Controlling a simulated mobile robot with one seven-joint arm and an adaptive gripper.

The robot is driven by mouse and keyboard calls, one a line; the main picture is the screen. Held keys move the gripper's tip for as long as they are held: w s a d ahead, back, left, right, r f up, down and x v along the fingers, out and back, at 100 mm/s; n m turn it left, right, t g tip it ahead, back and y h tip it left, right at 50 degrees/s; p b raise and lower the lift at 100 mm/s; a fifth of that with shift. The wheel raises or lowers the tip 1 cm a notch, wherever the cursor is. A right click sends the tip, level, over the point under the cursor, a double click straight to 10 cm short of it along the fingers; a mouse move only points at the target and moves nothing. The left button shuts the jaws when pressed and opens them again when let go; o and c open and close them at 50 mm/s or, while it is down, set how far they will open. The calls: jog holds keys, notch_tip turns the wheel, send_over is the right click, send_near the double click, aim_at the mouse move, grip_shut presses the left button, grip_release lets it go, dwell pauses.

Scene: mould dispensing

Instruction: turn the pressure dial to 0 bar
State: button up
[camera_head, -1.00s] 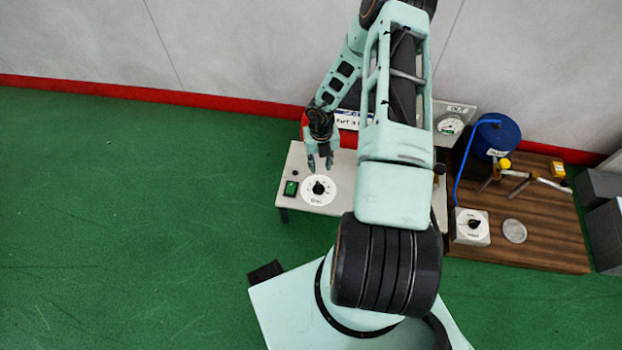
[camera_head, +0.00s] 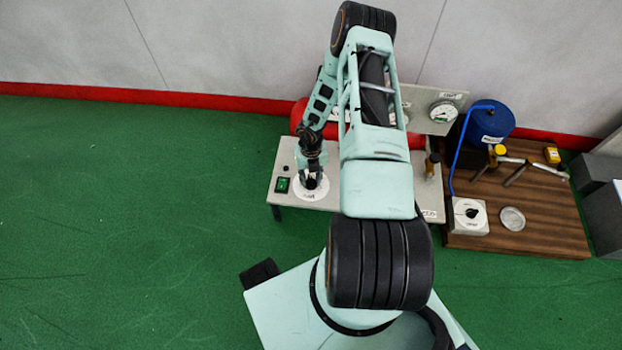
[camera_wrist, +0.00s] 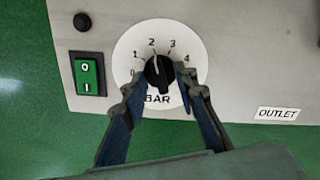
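The pressure dial is a white disc (camera_wrist: 127,62) marked 0 to 4 above the word BAR, with a black knob (camera_wrist: 158,71) at its centre. In the wrist view the knob's white mark points up, roughly between 2 and 3. My gripper (camera_wrist: 160,77) is open, its two fingers over the lower part of the disc, one tip on each side of the knob. I cannot tell whether either tip touches it. In the head view my gripper (camera_head: 311,181) hides the knob and part of the dial's disc (camera_head: 309,196).
A green rocker switch (camera_wrist: 89,75) and a black button (camera_wrist: 82,21) sit left of the dial. An OUTLET label (camera_wrist: 279,113) is to its right. A gauge (camera_head: 443,112), a blue tank (camera_head: 490,125) and a second dial box (camera_head: 469,215) stand further right.

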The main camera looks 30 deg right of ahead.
jog(key=shift+c, duration=0.3)
grip_shut()
jog(key=shift+r+n, duration=0.1)
jog(key=shift+n, duration=0.3)
jog(key=shift+n+p, duration=0.7)
jog(key=shift+n, duration=0.4)
jog(key=n+p, duration=0.1)
jog(key=n, duration=0.3)
jog(key=shift+n, duration=0.3)
jog(key=n, duration=0.4)
jog(key=shift+n+p, duration=0.3)
jog(key=shift+n, duration=1.8)
